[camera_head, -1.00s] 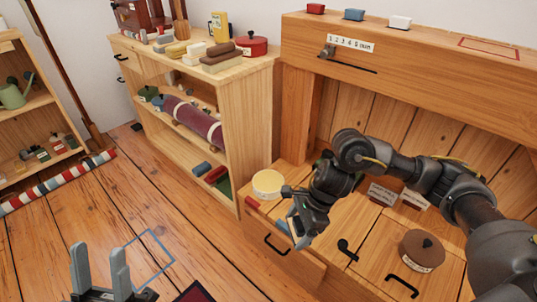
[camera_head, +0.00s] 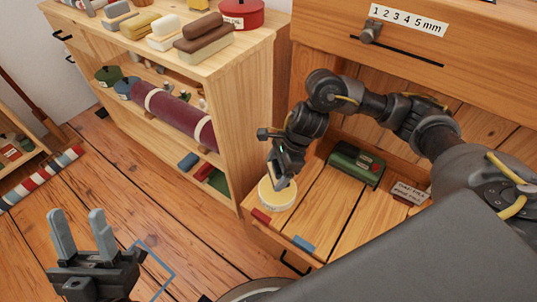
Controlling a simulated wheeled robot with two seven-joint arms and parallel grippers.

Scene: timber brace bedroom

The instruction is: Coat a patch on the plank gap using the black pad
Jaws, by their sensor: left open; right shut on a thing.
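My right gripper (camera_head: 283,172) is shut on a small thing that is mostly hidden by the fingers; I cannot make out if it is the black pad. The fingertips are over the top of a round cream tin (camera_head: 273,199) at the bench's left front corner; whether they touch it is unclear. My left gripper (camera_head: 78,234) is open and empty, low over the plank floor. A blue square outline (camera_head: 172,268) lies on the floor to its right, partly hidden by it. Dark gaps run between the planks.
A red block (camera_head: 261,215) and a blue block (camera_head: 303,244) lie along the bench front. A green box (camera_head: 354,164) stands behind. A shelf unit (camera_head: 240,110) with several blocks and a maroon roll (camera_head: 172,114) stands close left of my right gripper.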

